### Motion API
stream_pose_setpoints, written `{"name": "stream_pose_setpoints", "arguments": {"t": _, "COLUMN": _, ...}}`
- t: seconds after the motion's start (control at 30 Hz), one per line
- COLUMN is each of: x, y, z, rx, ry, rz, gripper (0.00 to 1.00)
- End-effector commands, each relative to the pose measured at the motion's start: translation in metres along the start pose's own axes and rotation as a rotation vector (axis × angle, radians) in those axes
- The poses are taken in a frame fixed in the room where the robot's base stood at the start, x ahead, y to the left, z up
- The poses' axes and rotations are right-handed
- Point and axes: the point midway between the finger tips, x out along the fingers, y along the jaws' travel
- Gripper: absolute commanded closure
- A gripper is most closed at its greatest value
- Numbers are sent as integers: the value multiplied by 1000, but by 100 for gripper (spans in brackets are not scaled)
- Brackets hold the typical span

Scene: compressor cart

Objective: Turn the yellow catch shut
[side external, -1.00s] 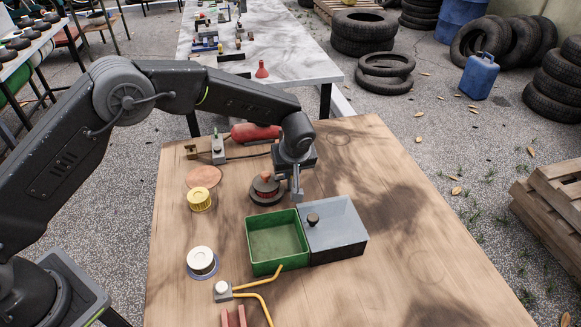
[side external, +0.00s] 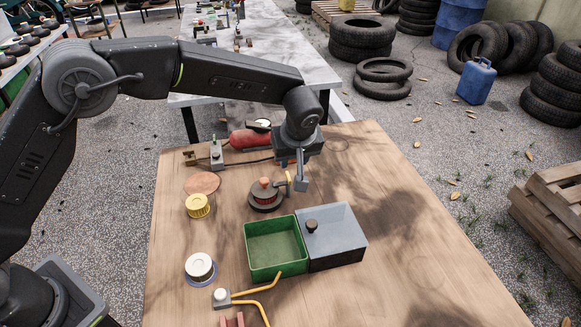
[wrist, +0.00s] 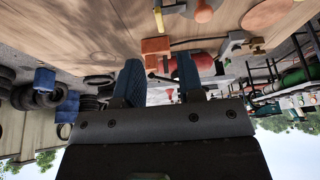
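The yellow catch (side external: 289,180) is a small upright yellow piece at the right side of a dark round housing with an orange-brown knob (side external: 264,183). In the wrist view the catch (wrist: 158,20) shows near the top edge, beyond my fingertips. My gripper (side external: 301,184) hangs just right of the catch in the side view. In the wrist view its two dark fingers (wrist: 157,68) are apart, with nothing held between them. Whether a finger touches the catch cannot be told. The catch's exact angle is hard to read.
A green open bin (side external: 275,272) and a grey lidded box (side external: 340,232) stand in front. A red tank (side external: 245,140) and hose fittings (side external: 215,155) lie behind. Yellow (side external: 198,206) and white (side external: 200,268) round parts sit left. The table's right side is clear.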

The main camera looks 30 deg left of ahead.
Motion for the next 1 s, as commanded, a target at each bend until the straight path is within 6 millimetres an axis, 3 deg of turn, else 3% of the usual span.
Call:
{"name": "stream_pose_setpoints", "arguments": {"t": 0.1, "x": -23, "y": 1, "z": 0, "rx": 0, "ry": 1, "rz": 4, "gripper": 65}}
{"name": "stream_pose_setpoints", "arguments": {"t": 0.3, "x": -42, "y": 0, "z": 0, "rx": -1, "ry": -1, "rz": 1, "gripper": 65}}
{"name": "stream_pose_setpoints", "arguments": {"t": 0.87, "x": -47, "y": -1, "z": -1, "rx": 1, "ry": -1, "rz": 1, "gripper": 65}}
{"name": "stream_pose_setpoints", "arguments": {"t": 1.0, "x": -64, "y": -17, "z": -12, "rx": 33, "ry": -11, "rz": 17, "gripper": 65}}
